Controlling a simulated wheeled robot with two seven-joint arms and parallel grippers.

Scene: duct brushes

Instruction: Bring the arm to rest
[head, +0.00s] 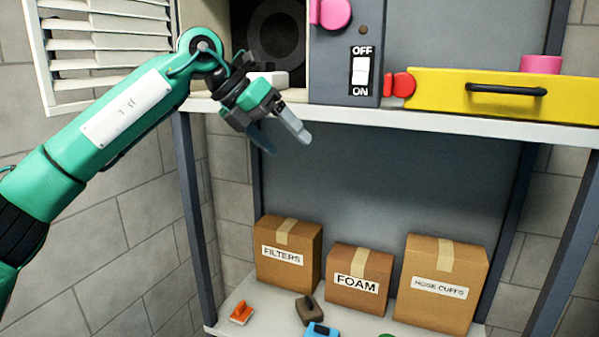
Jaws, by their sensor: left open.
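My left arm comes in from the left, and my left gripper (279,138) hangs in front of the upper shelf's front edge. Its two fingers are apart and point down and to the right. Nothing shows between them. The gripper is well above the lower shelf and the things on it. My right gripper is not in view.
The upper shelf (450,124) holds a grey box with an OFF/ON switch (360,71) and a yellow drawer (430,88). The lower shelf (262,300) holds boxes labelled FILTERS (287,275), FOAM (358,302) and HOSE CUFFS (437,308), with small brushes in front. Space between shelves is open.

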